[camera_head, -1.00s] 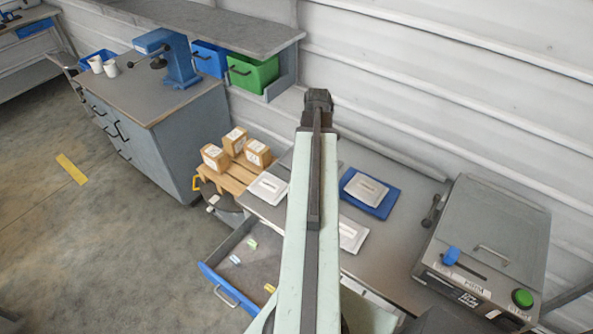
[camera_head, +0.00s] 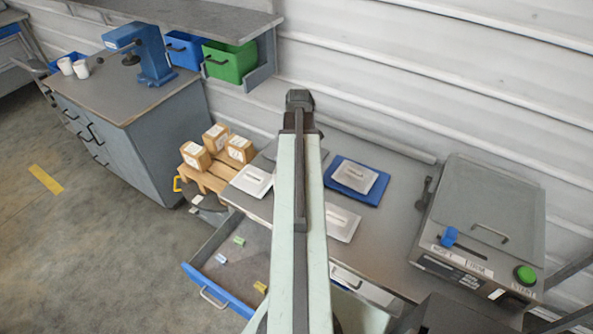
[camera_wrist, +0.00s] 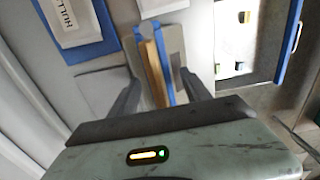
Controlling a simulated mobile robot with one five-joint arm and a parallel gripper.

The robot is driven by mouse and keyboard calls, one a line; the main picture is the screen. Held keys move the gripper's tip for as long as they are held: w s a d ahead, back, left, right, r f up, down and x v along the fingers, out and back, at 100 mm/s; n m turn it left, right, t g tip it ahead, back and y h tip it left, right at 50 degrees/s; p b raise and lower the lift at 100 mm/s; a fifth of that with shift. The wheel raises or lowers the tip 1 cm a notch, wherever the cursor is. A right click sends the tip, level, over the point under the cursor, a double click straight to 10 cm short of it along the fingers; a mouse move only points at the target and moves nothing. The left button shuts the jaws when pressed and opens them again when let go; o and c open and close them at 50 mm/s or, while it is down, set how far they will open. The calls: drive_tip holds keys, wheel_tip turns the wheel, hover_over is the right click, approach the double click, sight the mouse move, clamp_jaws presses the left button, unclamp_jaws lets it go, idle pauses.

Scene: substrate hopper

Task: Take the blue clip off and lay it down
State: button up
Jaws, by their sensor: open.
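In the wrist view, a long blue clip (camera_wrist: 168,62) shows as blue strips on either side of a tan, folded-looking edge (camera_wrist: 153,72). My gripper (camera_wrist: 158,80) is open, with one dark finger on each side of the clip. Gaps seem to show between fingers and clip, but I cannot tell whether either touches. In the head view, my gripper (camera_head: 300,100) is at the far end of my arm, over the bench near the wall. The clip and what it grips are hidden there behind my arm.
The bench holds white packets (camera_head: 343,223) and a blue mat (camera_head: 338,187) with another packet. An open drawer (camera_head: 192,272) holds small green, pale and yellow pieces. A lidded machine (camera_head: 490,200) stands right; cartons (camera_head: 213,138) on a pallet stand left. Bare bench shows before the machine.

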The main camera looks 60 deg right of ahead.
clamp_jaws()
drive_tip(key=shift+r, duration=0.1)
drive_tip(key=shift+p, duration=0.3)
wheel_tip(320, 180, up, 17)
drive_tip(key=p, duration=1.6)
drive_tip(key=shift+p, duration=0.4)
